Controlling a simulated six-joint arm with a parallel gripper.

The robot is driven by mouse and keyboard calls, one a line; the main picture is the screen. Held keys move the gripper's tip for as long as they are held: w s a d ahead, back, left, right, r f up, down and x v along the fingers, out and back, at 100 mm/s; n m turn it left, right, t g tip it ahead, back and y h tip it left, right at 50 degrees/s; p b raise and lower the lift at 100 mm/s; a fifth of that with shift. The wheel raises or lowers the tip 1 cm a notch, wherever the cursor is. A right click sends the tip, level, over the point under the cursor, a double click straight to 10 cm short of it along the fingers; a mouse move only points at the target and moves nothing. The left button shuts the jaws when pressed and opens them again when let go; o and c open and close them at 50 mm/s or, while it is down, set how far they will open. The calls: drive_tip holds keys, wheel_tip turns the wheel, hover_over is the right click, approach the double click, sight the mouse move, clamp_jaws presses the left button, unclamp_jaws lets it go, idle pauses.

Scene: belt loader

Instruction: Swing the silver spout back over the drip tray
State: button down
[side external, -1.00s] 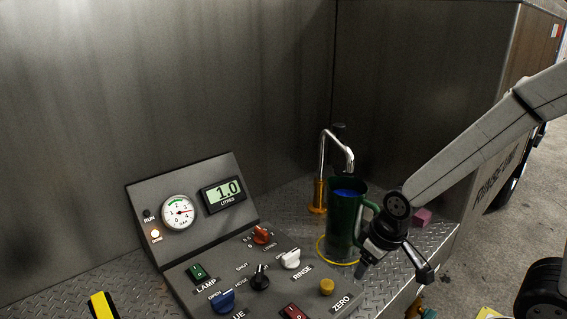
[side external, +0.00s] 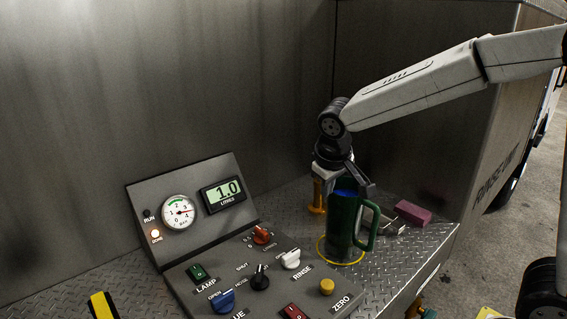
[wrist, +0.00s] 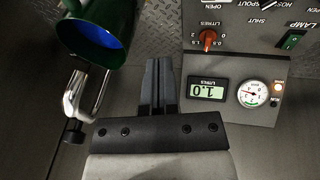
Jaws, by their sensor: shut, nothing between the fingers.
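The silver spout (wrist: 88,98) shows as a bent chrome pipe in the wrist view, with one end close to the mouth of a green jug (wrist: 97,30). In the side view my wrist hides most of the spout; its brass post (side external: 318,197) stands left of the jug (side external: 343,225). The jug stands upright inside a yellow ring and holds blue liquid. A small metallic tray-like piece (side external: 397,227), perhaps the drip tray, is partly hidden behind the jug. My gripper (wrist: 158,62) is shut and empty, to the right of the spout in the wrist view; it is above the jug in the side view (side external: 366,186).
A sloped control panel (side external: 235,292) with knobs, a gauge and a display reading 1.0 stands left of the jug. A pink block (side external: 413,213) lies on the tread-plate deck to the right. Metal walls (side external: 170,90) close off the back.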

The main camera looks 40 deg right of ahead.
drive_tip(key=w+r+m+h, duration=0.1)
drive_tip(key=w+r+h, duration=0.1)
drive_tip(key=r, duration=0.6)
drive_tip(key=w+d+r+m+h, duration=0.1)
drive_tip(key=w+r+m+h, duration=0.1)
drive_tip(key=w+r, duration=0.3)
wheel_tip(320, 180, up, 3)
drive_tip(key=shift+d+r+t, duration=0.15)
drive_tip(key=shift+d+t, duration=0.1)
drive_tip(key=shift+t, duration=0.15)
drive_tip(key=shift+w, duration=0.1)
drive_tip(key=w+d+f, duration=0.2)
drive_tip(key=d+f, duration=0.6)
drive_tip(key=d, duration=0.1)
